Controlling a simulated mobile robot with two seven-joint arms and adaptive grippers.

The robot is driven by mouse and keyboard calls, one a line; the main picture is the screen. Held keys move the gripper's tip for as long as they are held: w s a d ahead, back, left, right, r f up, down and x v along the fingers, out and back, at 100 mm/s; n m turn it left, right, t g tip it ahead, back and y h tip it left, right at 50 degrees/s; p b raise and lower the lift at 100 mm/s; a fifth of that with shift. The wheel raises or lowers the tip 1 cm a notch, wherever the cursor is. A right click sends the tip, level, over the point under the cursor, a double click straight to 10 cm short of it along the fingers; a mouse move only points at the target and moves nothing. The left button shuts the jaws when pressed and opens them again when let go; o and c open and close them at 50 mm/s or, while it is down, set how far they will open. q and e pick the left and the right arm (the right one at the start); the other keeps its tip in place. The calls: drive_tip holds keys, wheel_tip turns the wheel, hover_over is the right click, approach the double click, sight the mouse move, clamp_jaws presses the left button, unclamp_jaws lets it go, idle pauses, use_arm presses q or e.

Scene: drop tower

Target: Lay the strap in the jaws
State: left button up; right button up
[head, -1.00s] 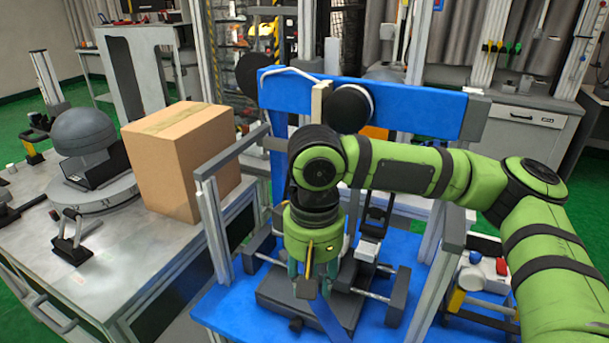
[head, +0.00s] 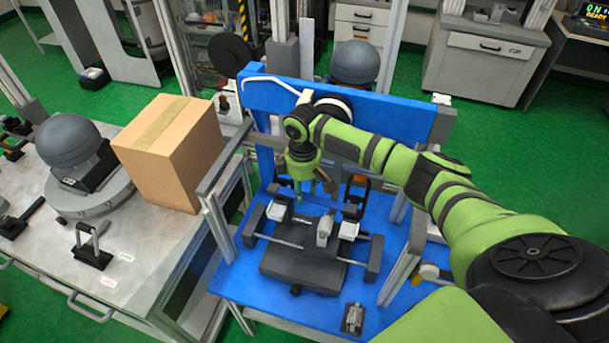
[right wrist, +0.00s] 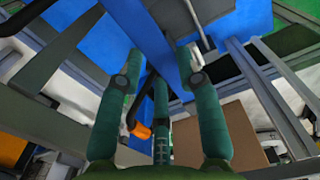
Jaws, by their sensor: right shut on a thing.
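My right gripper (head: 306,187) hangs behind the clamp fixture, in front of the blue crossbeam. In the right wrist view its green fingers (right wrist: 160,58) are closed around a blue strap (right wrist: 148,28), which runs between them. The clamp fixture (head: 300,268) has a dark grey base on the blue table, with side rods and light jaw blocks on the left (head: 280,211) and right (head: 348,231). A grey block (head: 324,231) stands between them. My left gripper is not in view.
The blue crossbeam (head: 255,92) stands behind the fixture, with grey frame posts at both sides. A cardboard box (head: 165,150) and a grey dome (head: 68,148) are on the left bench. A small metal part (head: 352,318) lies at the table's front right.

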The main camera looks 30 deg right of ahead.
drive_tip(key=shift+s+d+f, duration=0.1)
drive_tip(key=shift+d+f, duration=0.05)
wheel_tip(320, 180, down, 9)
drive_tip(key=b, duration=0.7)
drive_tip(key=shift+r+b, duration=0.2)
drive_tip(key=shift+b, duration=0.2)
drive_tip(key=o, duration=1.2)
drive_tip(key=shift+r, duration=0.15)
wheel_tip(320, 180, up, 12)
drive_tip(key=shift+f, duration=0.1)
